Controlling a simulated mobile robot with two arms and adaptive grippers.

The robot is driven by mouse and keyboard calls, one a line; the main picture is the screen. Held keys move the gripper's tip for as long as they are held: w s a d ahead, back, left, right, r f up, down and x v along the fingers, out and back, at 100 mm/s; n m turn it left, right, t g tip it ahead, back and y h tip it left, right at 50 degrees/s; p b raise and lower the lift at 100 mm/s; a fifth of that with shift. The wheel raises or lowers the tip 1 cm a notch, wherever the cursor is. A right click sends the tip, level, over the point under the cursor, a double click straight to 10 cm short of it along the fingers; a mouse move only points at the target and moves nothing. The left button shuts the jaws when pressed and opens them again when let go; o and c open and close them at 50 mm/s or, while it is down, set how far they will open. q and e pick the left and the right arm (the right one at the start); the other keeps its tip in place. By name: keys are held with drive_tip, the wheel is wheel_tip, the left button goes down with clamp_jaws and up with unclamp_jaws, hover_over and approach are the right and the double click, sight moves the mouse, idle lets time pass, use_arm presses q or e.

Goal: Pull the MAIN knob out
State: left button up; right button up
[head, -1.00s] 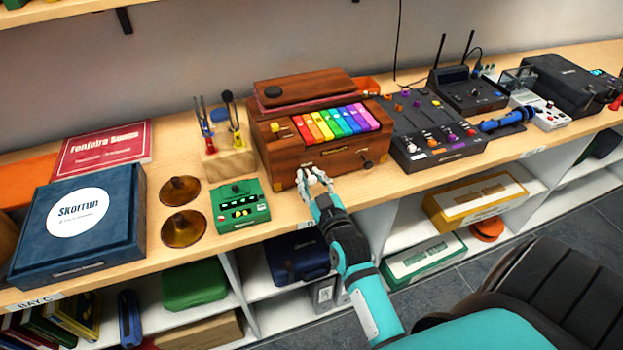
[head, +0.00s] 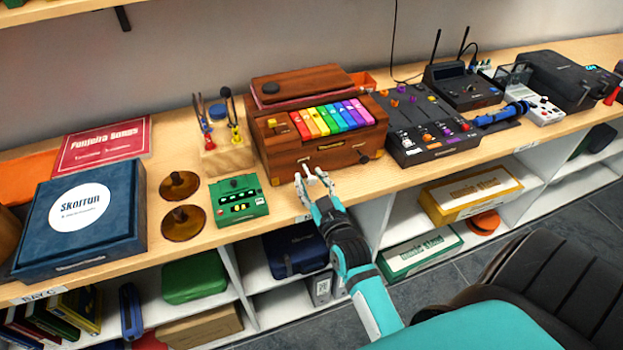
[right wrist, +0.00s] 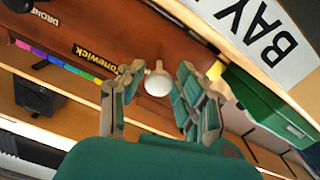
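The wooden instrument (head: 330,158) with rainbow keys stands on the shelf top. In the right wrist view its front carries a round white knob (right wrist: 158,84) on a short stem. Its MAIN label is not readable, so I cannot confirm which knob it is. A dark knob (right wrist: 18,5) by the word DRONE is further along the same face; it also shows in the head view (head: 364,158). My right gripper (head: 309,175) is open in front of the instrument. In the right wrist view its fingers (right wrist: 159,76) stand apart on either side of the white knob, with visible gaps. My left gripper is not in view.
A green pedal box (head: 238,199) and two brown discs (head: 182,222) lie left of the instrument. A black mixer (head: 425,130) stands close on its right. The shelf's front edge runs just below my right gripper. A dark chair (head: 560,300) is at the lower right.

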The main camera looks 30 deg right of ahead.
drive_tip(key=shift+o, duration=1)
drive_tip(key=shift+r, duration=0.1)
drive_tip(key=v, duration=1.2)
drive_tip(key=s+a+f+g+y, duration=0.2)
drive_tip(key=s+a+f+g, duration=0.1)
drive_tip(key=f, duration=0.9)
drive_tip(key=s+a+f+n+g+y, duration=0.1)
drive_tip(key=s+a+f+g, duration=0.25)
drive_tip(key=f, duration=0.95)
drive_tip(key=s+a+f+g+y, duration=0.2)
drive_tip(key=s+a+f+g, duration=0.15)
drive_tip(key=f, duration=0.85)
drive_tip(key=s+d+f+g, duration=0.2)
drive_tip(key=s+f, duration=0.5)
drive_tip(key=s, duration=0.4)
drive_tip(key=s+d+f+n+g+h, duration=0.1)
drive_tip(key=s+f+g, duration=0.3)
drive_tip(key=s, duration=0.6)
wheel_tip(320, 180, down, 3)
drive_tip(key=shift+s+d+r+g, duration=0.1)
drive_tip(key=shift+s+d+g, duration=0.25)
drive_tip(key=shift+d, duration=0.2)
